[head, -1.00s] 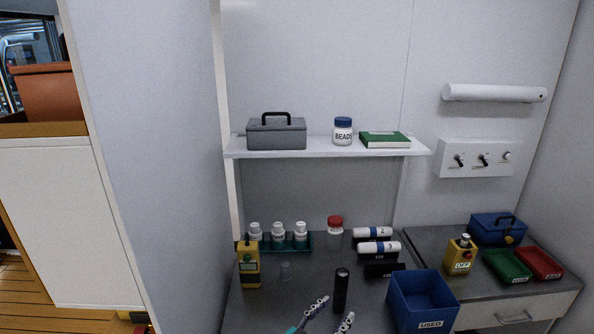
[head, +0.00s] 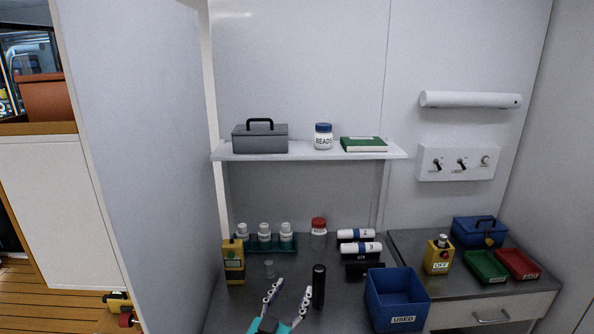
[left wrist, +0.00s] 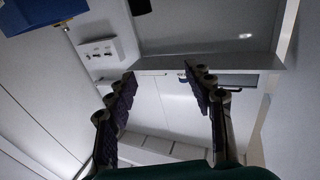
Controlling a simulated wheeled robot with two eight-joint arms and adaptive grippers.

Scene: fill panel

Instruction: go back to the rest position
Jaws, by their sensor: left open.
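My left gripper (head: 288,301) shows at the bottom of the head view, over the front of the grey bench (head: 225,315). Its two fingers are spread apart with nothing between them. In the left wrist view the same open fingers (left wrist: 165,85) frame only empty space, with walls and cabinet fronts behind. A black cylinder (head: 318,287) stands upright just right of the fingers in the head view. I cannot tell whether they touch. My right gripper is in neither view.
A blue USED bin (head: 397,298) stands right of the cylinder. A shelf (head: 310,155) hangs above. White rolls (head: 353,248) lie behind.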

